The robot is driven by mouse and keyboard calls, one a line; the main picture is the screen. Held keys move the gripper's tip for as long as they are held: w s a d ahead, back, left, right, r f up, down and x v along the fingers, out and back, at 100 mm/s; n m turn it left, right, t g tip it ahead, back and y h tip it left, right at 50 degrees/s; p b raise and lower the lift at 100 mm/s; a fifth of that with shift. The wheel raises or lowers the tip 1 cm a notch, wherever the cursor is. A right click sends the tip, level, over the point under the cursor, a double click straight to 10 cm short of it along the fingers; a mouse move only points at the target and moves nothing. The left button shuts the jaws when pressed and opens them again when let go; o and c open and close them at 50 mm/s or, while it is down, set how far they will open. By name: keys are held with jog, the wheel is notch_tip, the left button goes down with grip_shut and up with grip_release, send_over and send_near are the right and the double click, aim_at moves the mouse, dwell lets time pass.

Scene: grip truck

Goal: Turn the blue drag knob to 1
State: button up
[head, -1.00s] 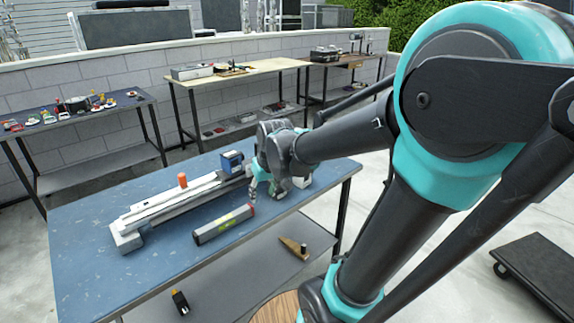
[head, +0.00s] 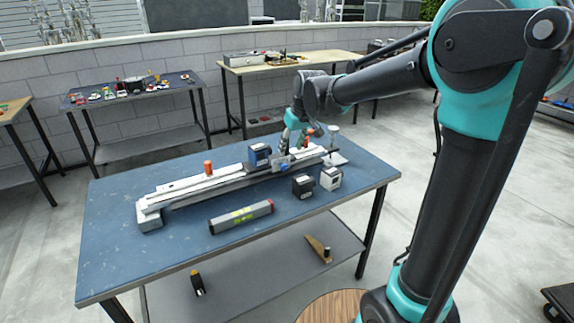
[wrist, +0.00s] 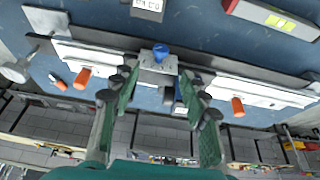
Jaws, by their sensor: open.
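A long pale rail device (head: 190,192) lies along the blue table. The blue knob (head: 283,168) sits on the front of its silver carriage, towards the right end. In the wrist view the blue knob (wrist: 160,53) stands out from the silver carriage (wrist: 158,67), between and just beyond my fingertips. My gripper (head: 297,146) is above the right part of the rail, pointing down. In the wrist view my gripper (wrist: 157,76) is open, with a green-padded finger on each side of the carriage. I see no contact with the knob. Scale marks are too small to read.
Orange knobs (wrist: 83,78) (wrist: 238,107) stand on the rail on either side of my gripper. The table's left front is clear.

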aim_at(285, 165)
jog(key=x, duration=1)
jog(key=shift+a+f, duration=0.1)
jog(key=shift+f, duration=0.15)
grip_shut()
